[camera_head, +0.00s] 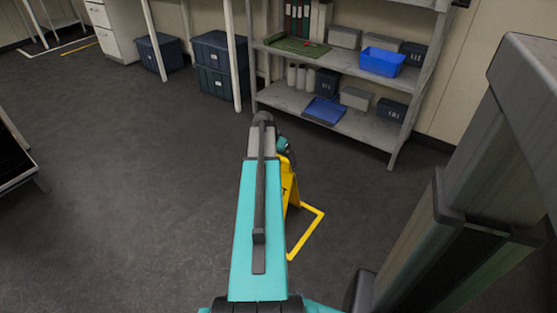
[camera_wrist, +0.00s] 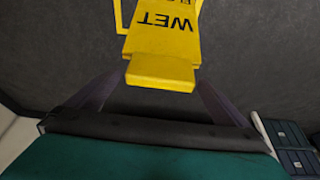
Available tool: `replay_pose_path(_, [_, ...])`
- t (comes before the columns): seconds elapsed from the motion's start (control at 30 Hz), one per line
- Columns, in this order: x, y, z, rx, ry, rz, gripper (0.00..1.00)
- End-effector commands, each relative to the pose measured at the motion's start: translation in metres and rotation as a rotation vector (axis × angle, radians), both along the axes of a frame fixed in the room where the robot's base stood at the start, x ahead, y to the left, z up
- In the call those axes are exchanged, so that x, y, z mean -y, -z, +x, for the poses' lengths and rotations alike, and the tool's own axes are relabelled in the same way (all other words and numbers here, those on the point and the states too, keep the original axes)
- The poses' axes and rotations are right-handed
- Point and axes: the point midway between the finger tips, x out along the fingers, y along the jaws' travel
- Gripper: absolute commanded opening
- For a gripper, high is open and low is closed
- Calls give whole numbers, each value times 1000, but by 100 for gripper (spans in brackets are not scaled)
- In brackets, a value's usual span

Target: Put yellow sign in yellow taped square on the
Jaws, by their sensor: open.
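The yellow wet-floor sign (camera_head: 290,185) stands upright on the floor in the head view, partly hidden behind my arm. In the wrist view the sign (camera_wrist: 165,40) shows the word "WET" upside down, with its top edge nearest to me. A yellow taped outline (camera_head: 307,234) lies on the floor around the sign's foot; its left part is hidden by my arm. A piece of the tape also shows in the wrist view (camera_wrist: 120,18). My gripper (camera_wrist: 158,82) is open, its fingers on either side of the sign's top, with visible gaps.
A metal shelf (camera_head: 345,122) with bins, folders and bottles stands behind the sign. Dark blue crates (camera_head: 218,53) stand along the back wall. A dark low platform edge (camera_head: 22,165) is at far left.

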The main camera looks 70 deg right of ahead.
Motion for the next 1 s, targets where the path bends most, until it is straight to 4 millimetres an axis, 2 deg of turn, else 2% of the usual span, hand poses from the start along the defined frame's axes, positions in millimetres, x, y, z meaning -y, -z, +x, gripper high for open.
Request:
replay_pose_path(0.2, [-14, -35, 3, 1, 0, -1, 100])
replay_pose_path(0.5, [-30, -75, 8, 0, -1, -1, 100])
replay_pose_path(0.7, [-36, -89, 9, 1, 0, -1, 100])
replay_pose_path(1.0, [-37, -91, 10, 0, 0, 0, 100])
